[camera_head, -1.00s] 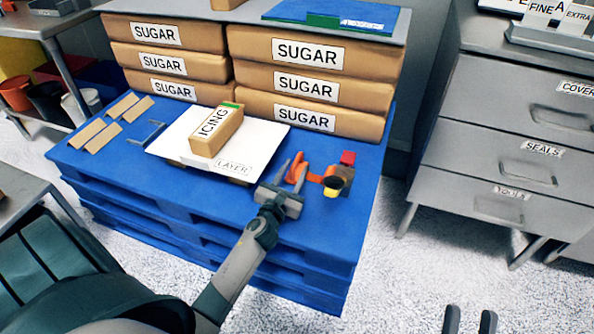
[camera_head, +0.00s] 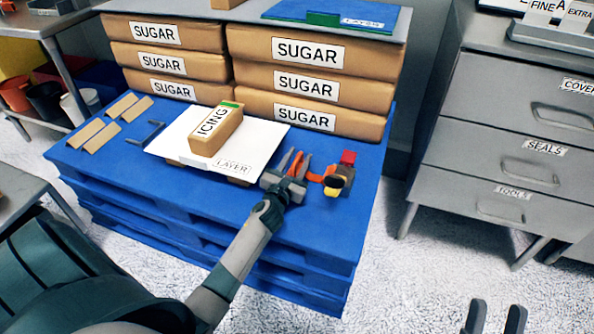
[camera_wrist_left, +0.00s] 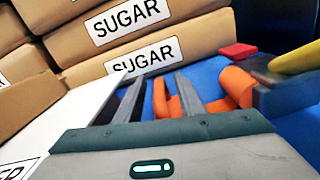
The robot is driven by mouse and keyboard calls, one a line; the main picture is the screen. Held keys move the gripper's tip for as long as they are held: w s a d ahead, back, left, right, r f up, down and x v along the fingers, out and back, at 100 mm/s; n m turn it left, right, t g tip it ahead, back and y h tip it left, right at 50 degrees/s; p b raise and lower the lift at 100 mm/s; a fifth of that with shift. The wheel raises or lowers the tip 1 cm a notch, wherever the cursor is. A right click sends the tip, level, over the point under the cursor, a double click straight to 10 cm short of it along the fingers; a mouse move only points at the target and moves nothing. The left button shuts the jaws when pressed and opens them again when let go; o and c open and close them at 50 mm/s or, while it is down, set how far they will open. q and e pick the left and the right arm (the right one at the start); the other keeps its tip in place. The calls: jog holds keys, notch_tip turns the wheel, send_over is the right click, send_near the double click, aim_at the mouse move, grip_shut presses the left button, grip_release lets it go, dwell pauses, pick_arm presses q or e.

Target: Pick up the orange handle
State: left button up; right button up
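The orange handle (camera_head: 315,178) belongs to a small tool lying on the blue pallet, right of the white board. The tool has a dark body with a red block (camera_head: 348,158) and a yellow part (camera_head: 334,190). My left gripper (camera_head: 295,155) is open, low over the pallet, with its fingers on either side of an orange part. In the left wrist view, the orange part (camera_wrist_left: 160,100) shows between the open fingers, apart from the left one; contact with the right one is unclear. My right gripper (camera_head: 497,305) is open and empty over the floor.
A white board (camera_head: 255,150) with an icing box (camera_head: 215,130) lies left of the gripper. Stacked sugar boxes (camera_head: 310,85) stand behind. A grey drawer cabinet (camera_head: 500,150) is at the right. Tan strips (camera_head: 100,137) lie on the left of the blue pallet (camera_head: 150,195).

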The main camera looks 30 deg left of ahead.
aim_at(298, 156)
dwell(0.4)
pick_arm(q)
grip_shut()
pick_arm(e)
jog(key=shift+s+f, duration=0.15)
jog(key=shift+f, duration=0.05)
pick_arm(q)
jog(key=shift+r, duration=0.15)
pick_arm(e)
jog(key=shift+a, duration=0.1)
